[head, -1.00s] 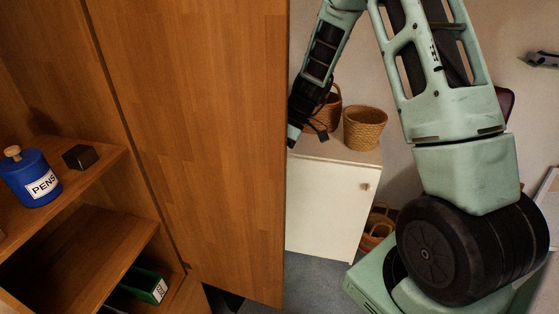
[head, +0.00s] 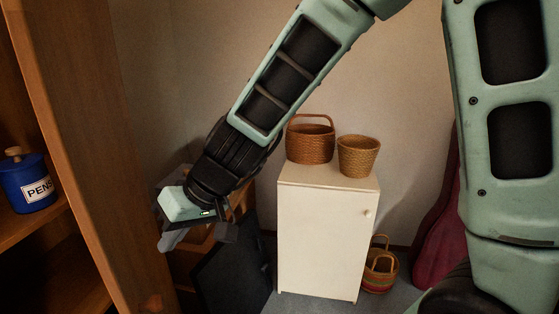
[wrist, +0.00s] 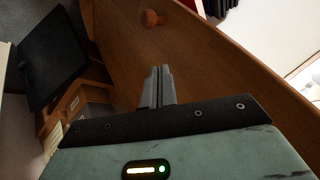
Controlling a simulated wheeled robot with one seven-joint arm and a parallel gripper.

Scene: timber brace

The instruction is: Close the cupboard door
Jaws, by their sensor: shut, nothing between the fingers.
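The cupboard door (head: 95,150) is a tall brown wooden panel, standing open and seen at a steep angle at the left of the head view. In the wrist view its wooden face (wrist: 215,60) runs diagonally across the picture, with a round wooden knob (wrist: 150,17) near the top. My gripper (wrist: 160,70) is shut and empty, its fingers in front of the door face below the knob in the picture. In the head view my gripper (head: 187,208) is right of the door, on its outer side. Whether the fingertips touch the door, I cannot tell.
The cupboard shelf (head: 35,222) at the left holds a blue PENS jar (head: 28,183). A white cabinet (head: 320,235) with two baskets on top stands behind my arm. A dark flat panel (head: 235,270) leans below my gripper. A striped basket (head: 380,272) is on the floor.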

